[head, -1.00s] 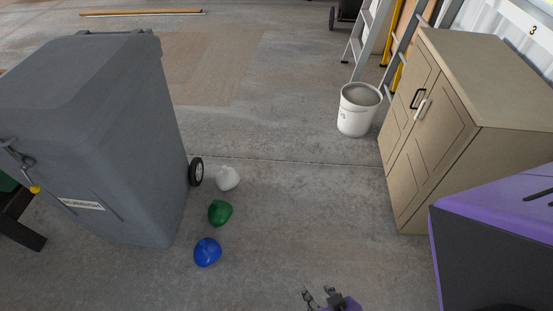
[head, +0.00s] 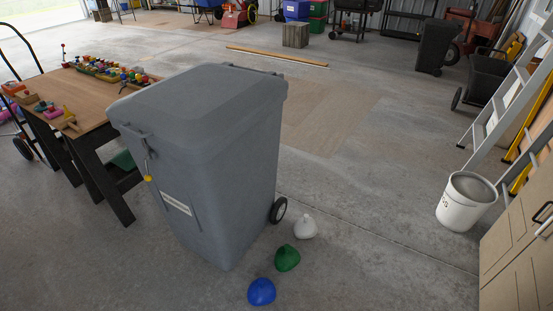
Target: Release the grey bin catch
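The grey bin (head: 225,150) stands upright on the concrete floor, left of centre, with its lid (head: 205,95) down. The catch (head: 147,160) hangs at the lid's front left edge, with a yellow piece at its lower end. It is too small to tell exactly how it is fastened. A white label is on the bin's front and a black wheel shows at its lower right. Neither of my grippers is in the head view now.
A wooden workbench (head: 82,110) with colourful small items stands left of the bin. White (head: 304,227), green (head: 287,258) and blue (head: 261,291) lumps lie on the floor by its right side. A white bucket (head: 466,202), cabinet (head: 520,262) and ladder stand at right.

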